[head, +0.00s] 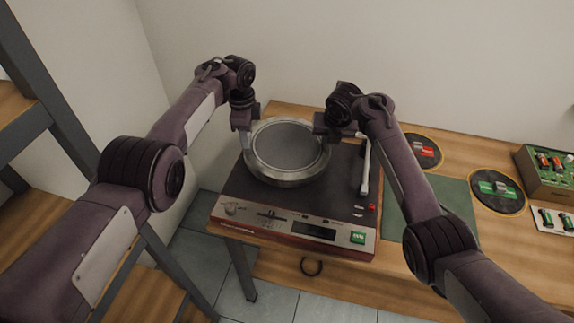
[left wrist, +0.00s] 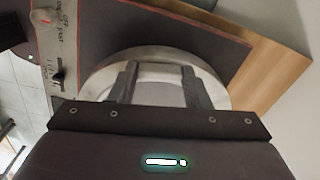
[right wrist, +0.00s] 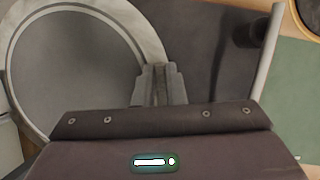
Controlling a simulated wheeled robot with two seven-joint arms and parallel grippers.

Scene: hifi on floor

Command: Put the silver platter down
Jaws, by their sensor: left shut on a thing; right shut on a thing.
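The silver platter (head: 287,143), a round disc with a bright metal rim and a grey top, is over the left part of the record player (head: 290,207). It looks level; I cannot tell whether its underside touches the deck. My left gripper (head: 246,141) is shut on its left edge; the left wrist view shows the platter's rim (left wrist: 98,82) around the fingers. My right gripper (head: 325,131) is shut on its right edge; the right wrist view shows the platter (right wrist: 75,65) left of the fingers. The spindle area beneath the platter is hidden.
The tonearm (head: 364,168) stands close to the right of the platter. A green mat (head: 396,222), two round label discs (head: 497,191) (head: 424,152) and a box of small parts (head: 548,172) lie to the right on the wooden table. Walls rise behind and left.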

